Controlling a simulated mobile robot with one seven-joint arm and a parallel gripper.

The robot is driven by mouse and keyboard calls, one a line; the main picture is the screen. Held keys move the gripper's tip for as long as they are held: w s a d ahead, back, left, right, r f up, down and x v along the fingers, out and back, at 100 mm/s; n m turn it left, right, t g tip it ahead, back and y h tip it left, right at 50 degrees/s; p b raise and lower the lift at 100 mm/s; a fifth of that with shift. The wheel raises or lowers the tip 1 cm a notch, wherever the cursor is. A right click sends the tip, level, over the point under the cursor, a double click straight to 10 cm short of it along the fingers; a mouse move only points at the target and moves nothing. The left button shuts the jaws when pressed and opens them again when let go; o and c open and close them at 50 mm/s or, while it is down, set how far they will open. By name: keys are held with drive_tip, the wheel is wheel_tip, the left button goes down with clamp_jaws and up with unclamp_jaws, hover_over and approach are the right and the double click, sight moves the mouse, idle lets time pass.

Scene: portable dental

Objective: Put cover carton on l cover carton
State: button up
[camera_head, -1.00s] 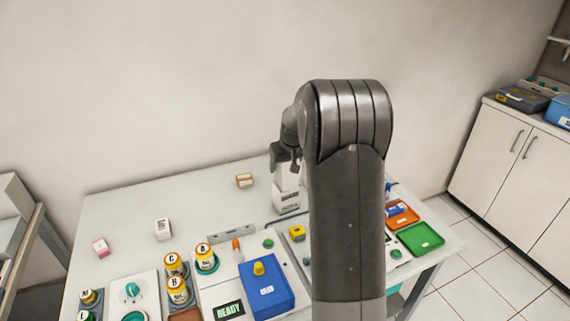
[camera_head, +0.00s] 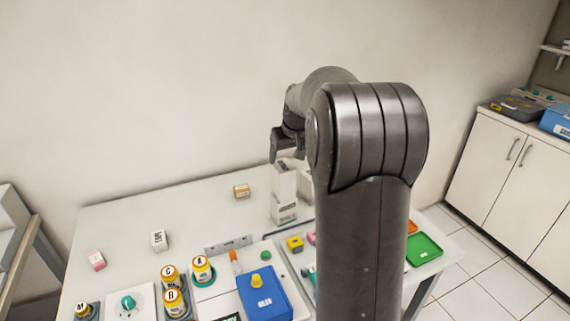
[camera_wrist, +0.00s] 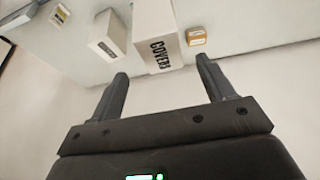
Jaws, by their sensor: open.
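A tall white carton (camera_head: 284,196) stands upright at the back of the table, left of my arm in the head view. In the wrist view, a white carton (camera_wrist: 154,38) shows "COVERS" lettering on the face toward me. My gripper (camera_wrist: 162,66) is open and empty, with the lettered carton beyond and roughly between its fingertips, apart from them. In the head view, my gripper (camera_head: 279,158) hangs just above the tall carton's top. Another white box (camera_wrist: 110,35) stands beside the lettered carton. I cannot tell which spot is the l cover carton place.
A small orange-brown box (camera_head: 241,191) lies left of the tall carton; a small white box (camera_head: 159,240) stands farther left. Several capped jars, a blue box (camera_head: 264,293) and a green tray (camera_head: 423,249) occupy the front and right. The back left of the table is mostly clear.

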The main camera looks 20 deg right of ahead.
drive_tip(key=shift+s+r, duration=0.2)
drive_tip(key=shift+r, duration=0.25)
drive_tip(key=s+a+r, duration=0.3)
drive_tip(key=s+a, duration=0.2)
drive_tip(key=s, duration=0.3)
drive_tip(key=s+a+r, duration=0.3)
drive_tip(key=s+a, duration=0.3)
drive_tip(key=s, duration=0.2)
drive_tip(key=s+a+f, duration=0.2)
drive_tip(key=s+a, duration=0.1)
drive_tip(key=s, duration=0.6)
drive_tip(key=s+a+f+t, duration=0.1)
drive_tip(key=s+a+f, duration=0.1)
drive_tip(key=s, duration=0.7)
drive_tip(key=shift+s+a, duration=0.35)
drive_tip(key=shift+a, duration=0.15)
